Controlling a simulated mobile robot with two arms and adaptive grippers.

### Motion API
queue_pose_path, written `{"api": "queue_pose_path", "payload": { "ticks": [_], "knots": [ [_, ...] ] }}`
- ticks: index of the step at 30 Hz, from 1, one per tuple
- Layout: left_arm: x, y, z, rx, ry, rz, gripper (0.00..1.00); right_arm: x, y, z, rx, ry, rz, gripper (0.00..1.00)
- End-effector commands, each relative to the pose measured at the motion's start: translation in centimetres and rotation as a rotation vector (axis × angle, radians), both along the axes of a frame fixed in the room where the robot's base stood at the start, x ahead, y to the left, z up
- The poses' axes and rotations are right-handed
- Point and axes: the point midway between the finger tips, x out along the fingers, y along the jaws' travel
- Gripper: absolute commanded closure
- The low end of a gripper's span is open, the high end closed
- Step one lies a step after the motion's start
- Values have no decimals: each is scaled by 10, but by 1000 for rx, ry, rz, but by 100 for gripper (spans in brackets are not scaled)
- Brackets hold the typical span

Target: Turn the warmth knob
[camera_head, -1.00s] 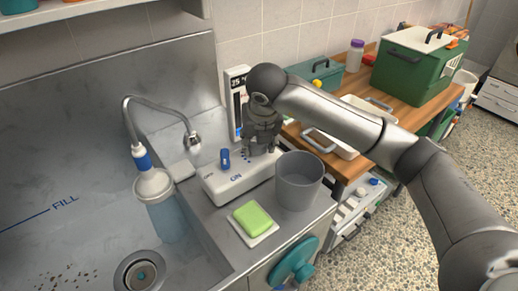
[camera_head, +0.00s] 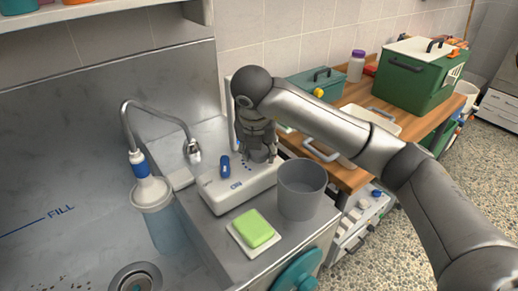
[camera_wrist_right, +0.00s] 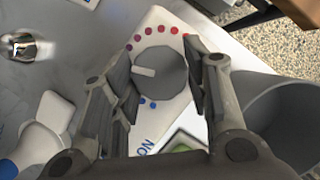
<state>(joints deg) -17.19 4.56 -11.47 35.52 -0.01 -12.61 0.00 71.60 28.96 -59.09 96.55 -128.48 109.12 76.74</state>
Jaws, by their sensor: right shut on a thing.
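The warmth knob (camera_wrist_right: 172,85) is a round grey dial with a pale pointer mark, which points left in the right wrist view. Red dots arc above it and blue dots lie below it on a white control box (camera_head: 222,200). My right gripper (camera_wrist_right: 162,78) is shut on the knob, one finger on each side. In the head view my right gripper (camera_head: 258,152) comes down over the box and hides the knob. A blue switch (camera_head: 225,166) stands on the box near the "ON" label. My left gripper is not in view.
A grey cup (camera_head: 302,190) stands close right of the box. A green soap (camera_head: 254,228) lies on a white dish in front. The curved faucet (camera_head: 150,106) and sink are left. A wooden bench holds a green crate (camera_head: 418,80).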

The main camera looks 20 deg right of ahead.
Motion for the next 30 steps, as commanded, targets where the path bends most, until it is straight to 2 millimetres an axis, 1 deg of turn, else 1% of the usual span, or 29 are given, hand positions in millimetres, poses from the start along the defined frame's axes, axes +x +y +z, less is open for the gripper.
{"api": "queue_pose_path", "payload": {
  "ticks": [2,3,7,8,16,20,23,27,30],
  "knots": [
    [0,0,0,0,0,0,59,0,0,1,2,-2,0,80],
    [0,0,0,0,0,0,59,0,0,1,1,-2,1,54],
    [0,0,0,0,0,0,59,0,0,1,0,-1,0,37],
    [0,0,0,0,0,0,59,0,0,1,0,-1,0,36],
    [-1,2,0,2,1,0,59,0,0,0,0,0,1,36],
    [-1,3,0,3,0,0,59,-2,1,7,1,-3,2,36],
    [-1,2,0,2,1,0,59,-6,4,20,2,-4,2,36],
    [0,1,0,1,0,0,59,-17,9,49,1,-7,4,36],
    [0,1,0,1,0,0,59,-22,10,63,-2,-6,3,36]
  ]
}}
